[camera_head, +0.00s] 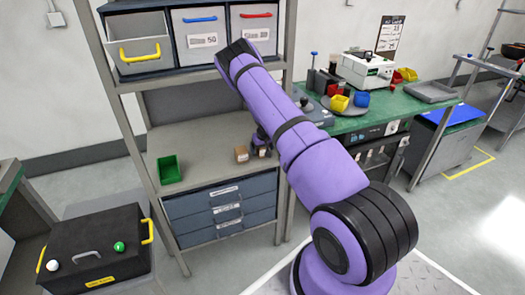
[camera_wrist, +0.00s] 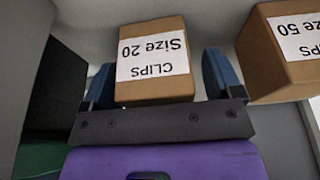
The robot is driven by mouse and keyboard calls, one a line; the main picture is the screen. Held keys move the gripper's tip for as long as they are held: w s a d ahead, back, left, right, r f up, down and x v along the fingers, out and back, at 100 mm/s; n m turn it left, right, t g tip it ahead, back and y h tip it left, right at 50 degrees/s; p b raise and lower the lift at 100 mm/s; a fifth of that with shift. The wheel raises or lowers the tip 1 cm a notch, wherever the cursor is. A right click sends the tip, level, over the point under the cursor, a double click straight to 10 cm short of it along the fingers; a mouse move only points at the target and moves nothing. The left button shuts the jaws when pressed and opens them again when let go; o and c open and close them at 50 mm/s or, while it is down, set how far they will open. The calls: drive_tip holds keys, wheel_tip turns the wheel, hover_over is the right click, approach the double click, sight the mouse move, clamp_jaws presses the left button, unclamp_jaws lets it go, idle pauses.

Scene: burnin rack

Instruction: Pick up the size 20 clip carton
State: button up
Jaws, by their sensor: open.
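The size 20 clip carton (camera_wrist: 150,90) is a brown box with a white label, upside down in the wrist view. My gripper (camera_wrist: 158,80) is open, with one blue-grey finger on each side of this carton. A gap shows on the right side; whether the left finger touches it I cannot tell. In the head view the carton (camera_head: 262,151) sits on the rack shelf, partly hidden by my gripper (camera_head: 262,138). The size 50 carton (camera_wrist: 285,52) stands to the right in the wrist view, and left of the size 20 carton in the head view (camera_head: 241,153).
The grey shelf (camera_head: 205,150) has free room left of the cartons, up to a green bin (camera_head: 168,169). Rack posts (camera_head: 288,90) stand close to my arm. Drawers (camera_head: 220,208) lie below, and grey bins (camera_head: 200,35) above. A green bench (camera_head: 380,118) is at the right.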

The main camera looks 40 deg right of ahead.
drive_tip(key=shift+c, duration=0.4)
drive_tip(key=c, duration=1)
drive_tip(key=shift+o, duration=0.2)
drive_tip(key=shift+r, duration=0.15)
